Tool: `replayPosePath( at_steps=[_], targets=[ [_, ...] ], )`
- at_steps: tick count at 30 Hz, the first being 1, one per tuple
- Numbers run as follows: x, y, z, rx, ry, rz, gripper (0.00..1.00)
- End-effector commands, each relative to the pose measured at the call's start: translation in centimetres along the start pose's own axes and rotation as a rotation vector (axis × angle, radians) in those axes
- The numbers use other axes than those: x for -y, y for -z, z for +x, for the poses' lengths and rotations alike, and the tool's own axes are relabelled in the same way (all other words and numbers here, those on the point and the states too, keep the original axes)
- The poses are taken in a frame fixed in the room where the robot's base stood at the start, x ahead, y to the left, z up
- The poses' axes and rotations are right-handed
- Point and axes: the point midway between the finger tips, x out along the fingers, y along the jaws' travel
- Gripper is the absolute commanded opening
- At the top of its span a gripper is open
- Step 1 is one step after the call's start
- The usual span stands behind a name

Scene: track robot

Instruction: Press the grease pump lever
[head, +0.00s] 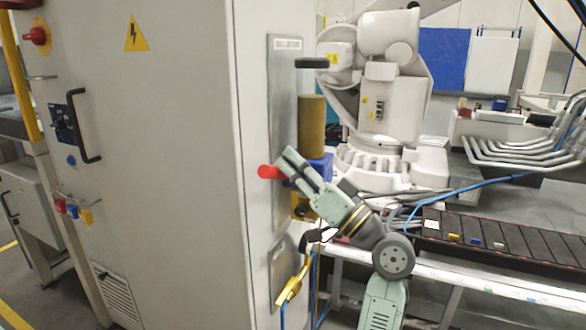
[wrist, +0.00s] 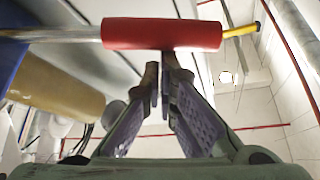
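The grease pump lever has a red grip (head: 271,172) that sticks out to the left of the blue pump body (head: 318,168) on the side of the grey cabinet. In the wrist view the red grip (wrist: 162,33) lies crosswise at the top, on a metal rod (wrist: 60,34). My gripper (head: 289,163) is beside the lever in the head view. In the wrist view my gripper's fingertips (wrist: 163,72) are together just below the red grip, with nothing seen between them. I cannot tell whether they touch the grip. A brown cylinder (head: 312,123) stands above the pump body.
The cabinet (head: 180,150) fills the left side. A large white robot arm (head: 378,95) stands behind the pump. Yellow fittings and hoses (head: 292,287) hang below it. A bench with dark trays (head: 500,240) and bent metal tubes (head: 525,150) is at the right.

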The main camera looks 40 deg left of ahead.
Motion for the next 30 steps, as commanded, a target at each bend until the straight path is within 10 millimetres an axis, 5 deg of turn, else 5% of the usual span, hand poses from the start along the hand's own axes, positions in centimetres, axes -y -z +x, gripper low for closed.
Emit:
replayPosePath(
  at_steps=[30],
  targets=[
    [-0.7,-6.9,-3.9,0.006,0.219,-0.366,0.00]
  ],
)
